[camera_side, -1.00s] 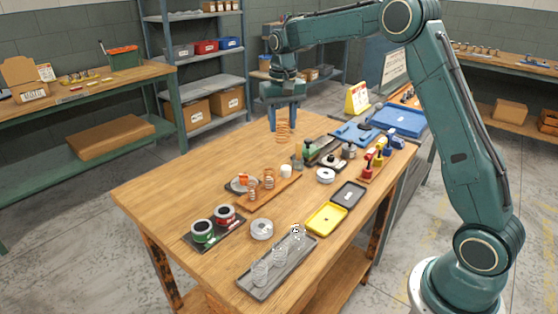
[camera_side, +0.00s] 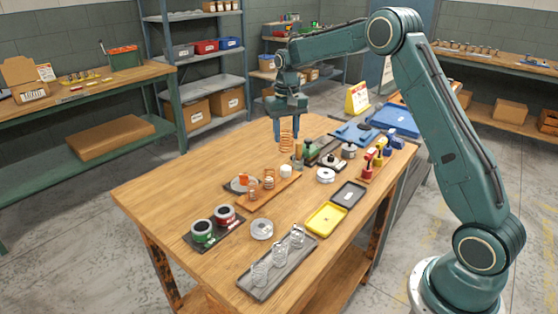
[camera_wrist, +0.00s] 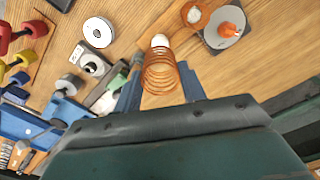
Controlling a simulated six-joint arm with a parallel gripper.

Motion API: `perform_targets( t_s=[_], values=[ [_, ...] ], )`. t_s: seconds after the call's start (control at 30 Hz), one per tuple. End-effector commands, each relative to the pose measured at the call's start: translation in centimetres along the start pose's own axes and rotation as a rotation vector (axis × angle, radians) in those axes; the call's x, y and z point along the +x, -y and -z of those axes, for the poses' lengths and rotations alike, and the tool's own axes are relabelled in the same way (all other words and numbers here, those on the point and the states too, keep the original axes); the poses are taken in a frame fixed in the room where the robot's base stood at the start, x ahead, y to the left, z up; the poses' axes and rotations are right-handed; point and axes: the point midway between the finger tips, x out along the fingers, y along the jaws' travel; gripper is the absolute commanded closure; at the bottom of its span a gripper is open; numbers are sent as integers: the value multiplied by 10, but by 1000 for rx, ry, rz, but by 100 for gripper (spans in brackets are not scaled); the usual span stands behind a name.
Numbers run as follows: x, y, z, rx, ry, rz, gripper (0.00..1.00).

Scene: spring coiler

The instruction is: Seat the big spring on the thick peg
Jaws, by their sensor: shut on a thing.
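My gripper (camera_side: 286,136) is shut on a big copper-coloured spring (camera_side: 287,145), held upright above the table. In the wrist view, the spring (camera_wrist: 160,75) sits between my two blue fingers (camera_wrist: 160,92). A pale, white-topped peg (camera_side: 286,171) stands on a wooden strip (camera_side: 276,191) just below and in front of the spring. In the wrist view, the white top (camera_wrist: 160,41) shows at the spring's far end; the spring looks apart from it. Which peg is the thick one I cannot tell for sure.
A grey disc with an orange piece (camera_wrist: 231,29) lies beside the strip. Spools (camera_side: 202,231), a clear-spring tray (camera_side: 266,279) and a yellow tray (camera_side: 326,219) are nearer. The left tabletop is clear.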

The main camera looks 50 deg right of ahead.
Motion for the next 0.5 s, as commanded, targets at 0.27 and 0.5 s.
perform_targets(
  t_s=[0.27,0.5],
  values=[
    [4,0,0,0,0,0,72],
    [18,0,0,0,1,0,72]
  ],
)
